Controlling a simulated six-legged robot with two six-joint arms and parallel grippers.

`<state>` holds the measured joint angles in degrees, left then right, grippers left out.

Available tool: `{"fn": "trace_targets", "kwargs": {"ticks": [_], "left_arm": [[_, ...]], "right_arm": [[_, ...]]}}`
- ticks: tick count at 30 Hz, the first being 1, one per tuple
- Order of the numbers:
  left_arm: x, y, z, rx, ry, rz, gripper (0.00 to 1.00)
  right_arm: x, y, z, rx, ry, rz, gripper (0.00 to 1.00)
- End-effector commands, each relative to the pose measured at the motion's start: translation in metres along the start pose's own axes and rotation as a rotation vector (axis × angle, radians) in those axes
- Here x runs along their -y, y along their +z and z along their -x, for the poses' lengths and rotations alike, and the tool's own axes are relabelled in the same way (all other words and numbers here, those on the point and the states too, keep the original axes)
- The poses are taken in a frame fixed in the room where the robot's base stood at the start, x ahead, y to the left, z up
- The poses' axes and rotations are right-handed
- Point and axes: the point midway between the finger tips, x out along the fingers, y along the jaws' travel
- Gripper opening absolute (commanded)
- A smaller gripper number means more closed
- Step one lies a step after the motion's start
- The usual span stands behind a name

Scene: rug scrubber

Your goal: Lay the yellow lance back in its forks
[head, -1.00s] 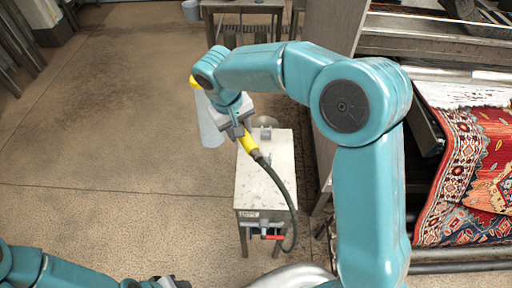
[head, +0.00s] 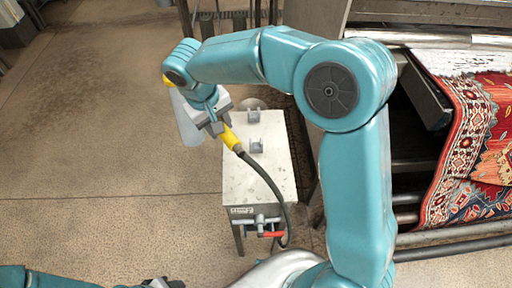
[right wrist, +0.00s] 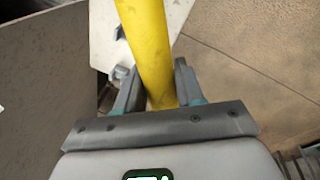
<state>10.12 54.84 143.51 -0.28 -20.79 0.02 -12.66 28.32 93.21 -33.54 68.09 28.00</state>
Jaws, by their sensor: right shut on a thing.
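The yellow lance (head: 231,139) is in my right gripper (head: 217,127), left of the stand's top in the head view. A dark hose runs from its near end. In the right wrist view the lance (right wrist: 147,45) passes between the two fingers of the gripper (right wrist: 156,85). Two small grey forks, a far one (head: 254,117) and a near one (head: 256,146), stand empty on the pale stand (head: 240,183). The lance is apart from both. My left gripper (head: 165,284) shows only partly at the bottom edge; its fingers are unclear.
The hose (head: 272,187) loops down past the stand's right side to a valve with a red handle (head: 271,234). A pale bluish shape (head: 187,118) hangs below the lance's far end. A machine with a red patterned rug (head: 480,150) stands right. Floor on the left is clear.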

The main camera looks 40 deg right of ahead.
Motion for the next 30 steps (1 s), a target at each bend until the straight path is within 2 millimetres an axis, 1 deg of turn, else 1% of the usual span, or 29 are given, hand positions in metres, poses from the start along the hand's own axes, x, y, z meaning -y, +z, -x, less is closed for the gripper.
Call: {"fn": "trace_targets", "kwargs": {"ticks": [1, 6, 8, 10, 11, 14, 21, 24, 27, 30], "left_arm": [[0.009, 0.000, -0.025, 0.000, 0.000, 0.000, 0.43], [0.029, -0.001, -0.080, 0.001, 0.000, -0.001, 0.43], [0.033, -0.002, -0.092, 0.001, 0.000, -0.001, 0.43], [0.034, -0.002, -0.095, 0.001, 0.000, 0.000, 0.43], [0.033, -0.002, -0.093, 0.001, 0.000, 0.000, 0.43], [0.027, -0.001, -0.075, 0.000, 0.000, -0.001, 0.43], [0.003, 0.000, -0.008, 0.000, 0.000, -0.001, 0.43], [-0.006, 0.000, 0.015, 0.000, 0.000, -0.001, 0.43], [-0.011, 0.001, 0.030, 0.000, 0.000, -0.001, 0.43], [-0.013, 0.001, 0.036, 0.000, 0.000, -0.001, 0.43]], "right_arm": [[0.004, 0.001, -0.023, -0.004, 0.000, -0.002, 0.00], [0.015, 0.005, -0.076, -0.003, 0.000, -0.005, 0.00], [0.015, 0.007, -0.089, 0.000, 0.001, -0.018, 0.00], [0.011, 0.010, -0.097, 0.006, 0.003, -0.049, 0.00], [0.008, 0.012, -0.098, 0.009, 0.004, -0.068, 0.00], [-0.006, 0.018, -0.096, 0.023, 0.009, -0.149, 0.00], [-0.042, 0.038, -0.073, 0.063, 0.018, -0.370, 0.00], [-0.053, 0.047, -0.064, 0.076, 0.019, -0.441, 0.00], [-0.059, 0.053, -0.059, 0.086, 0.019, -0.493, 0.00], [-0.063, 0.057, -0.058, 0.091, 0.019, -0.524, 0.00]]}}
